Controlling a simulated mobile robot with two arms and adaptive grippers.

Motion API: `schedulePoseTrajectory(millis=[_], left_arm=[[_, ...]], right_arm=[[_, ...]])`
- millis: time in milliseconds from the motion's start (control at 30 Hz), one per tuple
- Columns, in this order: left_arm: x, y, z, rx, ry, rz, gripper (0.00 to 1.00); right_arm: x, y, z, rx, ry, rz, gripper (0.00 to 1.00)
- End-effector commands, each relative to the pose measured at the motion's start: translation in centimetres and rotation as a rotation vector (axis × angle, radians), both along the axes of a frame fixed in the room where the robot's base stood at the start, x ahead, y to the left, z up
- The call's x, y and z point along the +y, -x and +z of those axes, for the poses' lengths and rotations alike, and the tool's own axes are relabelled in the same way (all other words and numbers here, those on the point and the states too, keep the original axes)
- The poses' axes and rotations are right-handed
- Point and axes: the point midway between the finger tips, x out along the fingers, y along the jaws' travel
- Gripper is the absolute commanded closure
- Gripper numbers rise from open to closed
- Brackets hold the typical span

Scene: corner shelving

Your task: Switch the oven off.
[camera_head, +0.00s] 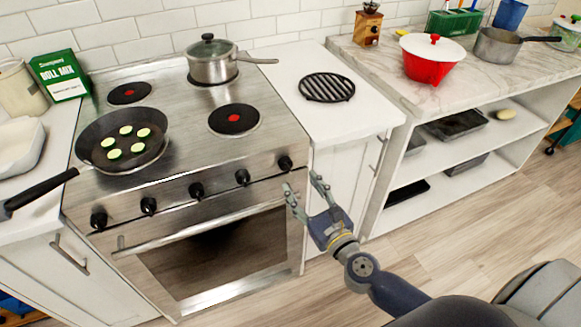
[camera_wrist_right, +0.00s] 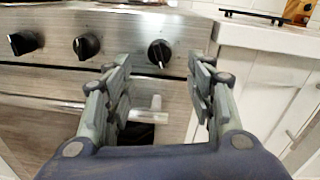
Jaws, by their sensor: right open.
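The steel oven (camera_head: 215,248) stands at the left with a dark glass door and a long handle bar. A row of several black knobs runs along its front panel; the rightmost knob (camera_head: 285,163) is close to my right gripper. My right gripper (camera_head: 304,184) is open and empty, just in front of the panel's right end. In the right wrist view the rightmost knob (camera_wrist_right: 159,53) lies ahead between the open fingers (camera_wrist_right: 160,75), not touched, with its pale mark pointing down. Two other knobs (camera_wrist_right: 87,46) show to its left. My left gripper is not in view.
A frying pan (camera_head: 122,140) with green slices sits on the front left burner, its handle over the left counter. A lidded steel pot (camera_head: 212,62) is at the back right. A black trivet (camera_head: 327,87) lies on the right counter. The floor at right is clear.

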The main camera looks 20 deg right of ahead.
Motion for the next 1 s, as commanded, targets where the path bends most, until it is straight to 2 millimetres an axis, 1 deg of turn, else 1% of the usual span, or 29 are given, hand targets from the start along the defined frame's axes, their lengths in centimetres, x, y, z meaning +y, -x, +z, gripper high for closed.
schedulePoseTrajectory(millis=[33,200,400,600,867,900,967,1000], left_arm=[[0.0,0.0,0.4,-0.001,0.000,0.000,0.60],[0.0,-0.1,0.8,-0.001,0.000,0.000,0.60],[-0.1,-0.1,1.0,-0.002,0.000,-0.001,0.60],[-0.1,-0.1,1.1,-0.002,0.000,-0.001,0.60],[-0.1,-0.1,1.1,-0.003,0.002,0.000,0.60],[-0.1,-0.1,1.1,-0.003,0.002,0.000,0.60],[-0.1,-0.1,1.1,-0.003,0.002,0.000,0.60],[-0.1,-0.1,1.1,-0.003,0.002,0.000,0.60]], right_arm=[[0.0,-0.9,0.3,-0.003,0.001,-0.001,0.50],[0.2,-3.6,0.2,-0.002,0.002,-0.001,0.50],[0.4,-5.9,0.1,-0.002,0.002,0.000,0.50],[0.4,-6.9,0.1,-0.001,0.002,0.000,0.50],[0.4,-7.0,0.0,-0.001,0.002,0.000,0.50],[0.4,-7.0,0.0,-0.001,0.002,0.000,0.52],[0.4,-7.0,0.0,-0.001,0.002,0.000,0.66],[0.4,-7.0,0.0,-0.001,0.002,0.000,0.75]])
